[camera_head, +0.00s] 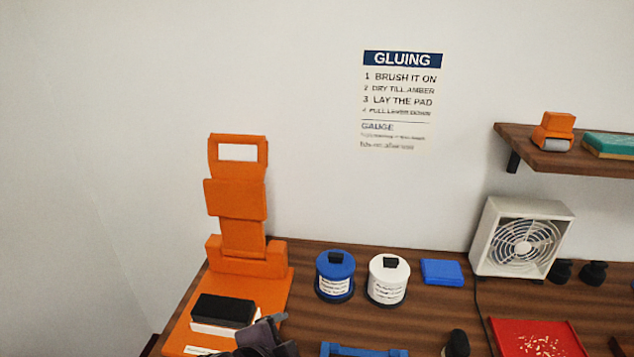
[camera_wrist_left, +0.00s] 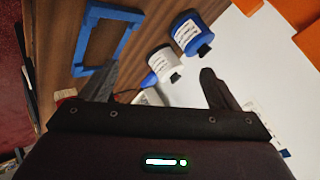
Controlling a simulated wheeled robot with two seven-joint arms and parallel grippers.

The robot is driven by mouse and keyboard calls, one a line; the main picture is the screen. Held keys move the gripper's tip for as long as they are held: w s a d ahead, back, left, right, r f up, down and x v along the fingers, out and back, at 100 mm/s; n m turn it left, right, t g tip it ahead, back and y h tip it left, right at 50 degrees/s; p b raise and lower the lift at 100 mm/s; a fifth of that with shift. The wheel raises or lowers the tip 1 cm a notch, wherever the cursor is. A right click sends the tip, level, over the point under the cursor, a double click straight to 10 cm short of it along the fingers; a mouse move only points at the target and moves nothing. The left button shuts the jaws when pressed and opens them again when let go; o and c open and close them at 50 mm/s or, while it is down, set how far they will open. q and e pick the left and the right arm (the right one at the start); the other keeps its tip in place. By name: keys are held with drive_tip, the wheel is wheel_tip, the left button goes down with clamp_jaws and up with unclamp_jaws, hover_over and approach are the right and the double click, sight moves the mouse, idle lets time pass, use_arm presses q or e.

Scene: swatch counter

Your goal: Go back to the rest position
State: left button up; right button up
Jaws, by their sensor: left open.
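My left gripper (camera_head: 265,335) is at the bottom of the head view, at the front right of an orange lever press (camera_head: 240,200). In the left wrist view its two dark fingers (camera_wrist_left: 158,70) stand wide apart with nothing gripped between them. A black block (camera_head: 223,310) lies on a white piece on the press base. The press's upper part stands upright against the wall. My right gripper is in neither view.
The wooden counter (camera_head: 390,318) holds a blue jar (camera_head: 335,274), a white jar (camera_head: 387,278), a blue pad (camera_head: 442,272), a blue frame (camera_head: 365,350), a red tray (camera_head: 538,338) and a white fan (camera_head: 522,237). A shelf (camera_head: 560,160) is above right.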

use_arm(q)
drive_tip(key=s+a+f+n+g+y, duration=0.2)
drive_tip(key=s+a+f+n+g, duration=0.1)
drive_tip(key=s+a+f+n, duration=0.35)
drive_tip(key=s+a+f+n+g+y, duration=0.25)
drive_tip(key=s+a+n, duration=0.25)
drive_tip(key=a+n, duration=0.3)
wheel_tip(320, 180, down, 29)
drive_tip(key=m+g, duration=0.1)
drive_tip(key=m, duration=0.1)
drive_tip(key=s+a+f, duration=0.2)
drive_tip(key=s+f, duration=0.7)
drive_tip(key=s, duration=0.1)
drive_tip(key=s+a+f+g, duration=0.1)
drive_tip(key=s+f, duration=0.9)
drive_tip(key=s, duration=0.1)
drive_tip(key=shift+a+f, duration=0.3)
drive_tip(key=shift+a, duration=0.05)
